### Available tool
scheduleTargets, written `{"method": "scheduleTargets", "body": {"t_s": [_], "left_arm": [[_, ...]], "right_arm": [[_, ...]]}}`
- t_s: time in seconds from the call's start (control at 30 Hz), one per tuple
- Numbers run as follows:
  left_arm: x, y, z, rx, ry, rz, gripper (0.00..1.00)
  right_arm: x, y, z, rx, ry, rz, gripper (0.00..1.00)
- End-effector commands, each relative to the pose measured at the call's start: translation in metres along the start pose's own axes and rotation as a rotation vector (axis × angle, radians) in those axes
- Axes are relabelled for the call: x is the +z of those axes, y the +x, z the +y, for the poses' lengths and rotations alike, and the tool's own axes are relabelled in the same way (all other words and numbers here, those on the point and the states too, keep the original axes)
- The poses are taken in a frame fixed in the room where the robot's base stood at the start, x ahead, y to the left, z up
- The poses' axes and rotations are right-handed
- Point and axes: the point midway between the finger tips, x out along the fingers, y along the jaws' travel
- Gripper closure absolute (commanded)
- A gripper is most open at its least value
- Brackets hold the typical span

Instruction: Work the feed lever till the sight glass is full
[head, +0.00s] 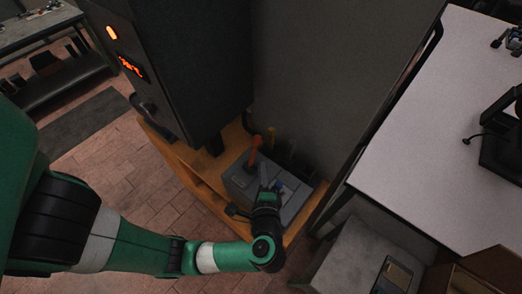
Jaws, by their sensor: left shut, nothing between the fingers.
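A grey box-like unit (238,183) sits on a wooden shelf or bench beside the dark cabinet. An orange-handled lever (254,149) stands up from its far side; I take this to be the feed lever. My left gripper (264,187) is over the unit, pointing away from me, shut and empty. Its tips look a little short of the lever in the picture; whether they touch anything is hard to tell. A small blue part (281,187) shows just right of the gripper. I cannot make out the sight glass or its level. My right gripper is not in view.
A tall dark cabinet (190,70) with glowing orange displays (131,67) stands behind and left of the unit. A grey wall (320,70) closes the back. A white table (440,140) is at the right. Tiled floor (140,185) lies open on the left.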

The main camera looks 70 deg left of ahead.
Motion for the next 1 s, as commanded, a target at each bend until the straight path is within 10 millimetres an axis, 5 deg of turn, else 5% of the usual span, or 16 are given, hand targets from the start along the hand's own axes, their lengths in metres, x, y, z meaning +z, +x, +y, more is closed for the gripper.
{"method": "scheduleTargets", "body": {"t_s": [0.4, 1.0], "left_arm": [[0.001, 0.073, -0.001, 0.002, 0.0, -0.004, 1.0], [-0.005, 0.082, 0.001, -0.007, -0.004, 0.007, 1.0]], "right_arm": [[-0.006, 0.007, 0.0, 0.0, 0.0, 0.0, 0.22], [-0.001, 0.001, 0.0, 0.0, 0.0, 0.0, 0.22]]}}
